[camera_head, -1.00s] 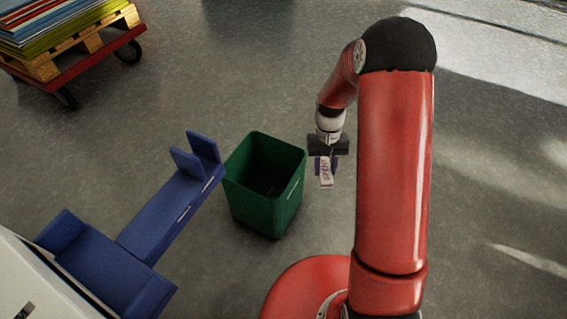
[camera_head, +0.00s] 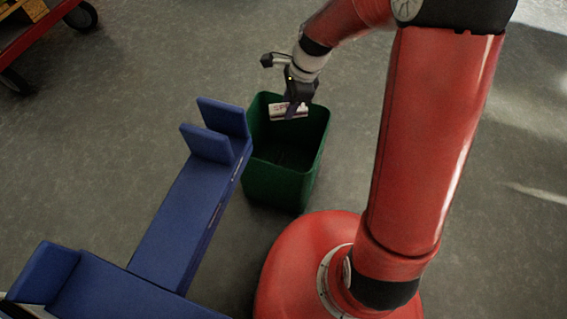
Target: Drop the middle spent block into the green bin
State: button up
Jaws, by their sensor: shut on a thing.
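The green bin (camera_head: 283,184) stands open on the floor in the middle of the view, just right of the blue structure. My gripper (camera_head: 291,110) is over the bin's opening, toward its far side. It is shut on a small white block (camera_head: 279,113) with dark reddish lettering, the spent block. The block appears above the rim or near its level; its exact height I cannot tell. Part of the block is hidden by the fingers. The bin's inside is dark, and I see no other block in it.
A blue structure with upright plates (camera_head: 206,145) stands close to the bin's left side. A red cart (camera_head: 32,42) with black wheels is at the far left. Open grey floor lies beyond the bin and right of my arm.

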notch_tip(320, 180, down, 6)
jog(key=b, duration=0.5)
jog(key=o, duration=1)
jog(key=shift+o, duration=0.2)
jog(key=shift+r, duration=0.1)
jog(key=shift+p+v, duration=0.95)
jog(key=shift+v, duration=2.95)
